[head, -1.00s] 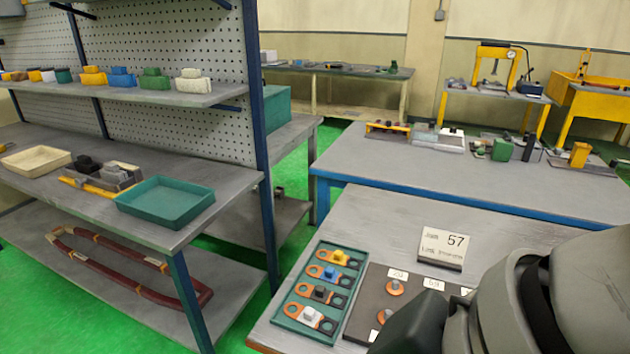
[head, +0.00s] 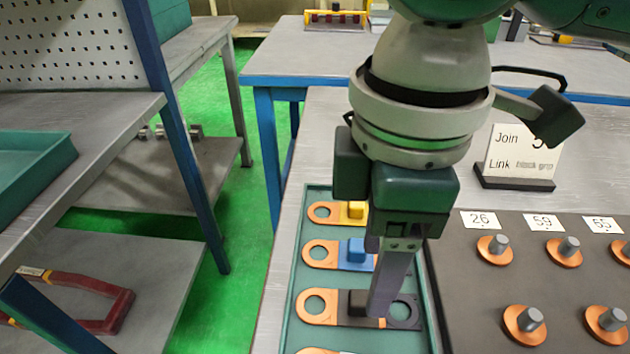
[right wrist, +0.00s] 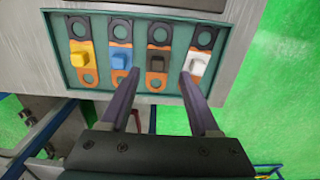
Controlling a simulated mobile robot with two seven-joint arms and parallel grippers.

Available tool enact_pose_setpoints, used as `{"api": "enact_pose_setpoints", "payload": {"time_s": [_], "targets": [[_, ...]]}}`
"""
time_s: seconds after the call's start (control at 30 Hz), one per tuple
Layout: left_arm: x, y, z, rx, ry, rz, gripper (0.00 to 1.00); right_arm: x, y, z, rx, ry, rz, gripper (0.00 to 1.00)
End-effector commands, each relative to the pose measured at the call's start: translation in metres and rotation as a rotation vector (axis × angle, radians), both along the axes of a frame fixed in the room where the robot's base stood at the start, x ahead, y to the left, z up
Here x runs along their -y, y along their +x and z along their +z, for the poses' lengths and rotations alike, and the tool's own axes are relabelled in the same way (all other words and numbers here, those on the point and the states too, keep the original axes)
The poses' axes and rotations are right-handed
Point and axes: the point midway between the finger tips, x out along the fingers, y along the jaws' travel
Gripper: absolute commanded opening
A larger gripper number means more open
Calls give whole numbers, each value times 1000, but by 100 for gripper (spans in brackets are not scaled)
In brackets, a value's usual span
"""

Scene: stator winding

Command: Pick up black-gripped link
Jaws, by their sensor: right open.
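The black-gripped link (head: 356,303) lies in the green tray (head: 296,262), with an orange ring at its left end and a dark ring at its right. My right gripper (head: 378,312) points down over this link, its finger hiding part of it. In the right wrist view, the black grip (right wrist: 157,62) shows between the two spread fingertips (right wrist: 160,76), and the gripper is open and empty. I cannot tell whether the fingers touch the link. My left gripper is out of view.
Yellow-gripped (head: 354,211) and blue-gripped (head: 355,250) links lie farther back in the tray. A white-gripped link (right wrist: 198,66) is on the other side. A dark board (head: 470,290) with several pegs stands right of the tray, and a sign (head: 510,150) stands behind.

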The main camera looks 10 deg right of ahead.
Motion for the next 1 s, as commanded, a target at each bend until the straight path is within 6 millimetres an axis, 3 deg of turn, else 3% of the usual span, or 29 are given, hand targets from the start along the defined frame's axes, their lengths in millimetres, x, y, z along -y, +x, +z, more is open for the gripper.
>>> {"api": "enact_pose_setpoints", "payload": {"time_s": [0.43,0.73,1.0], "targets": [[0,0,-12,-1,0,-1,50,-6,3,-57,0,0,1,62],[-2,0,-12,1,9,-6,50,-6,3,-63,2,2,1,62],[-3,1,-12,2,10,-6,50,-6,3,-63,2,1,1,34]]}}
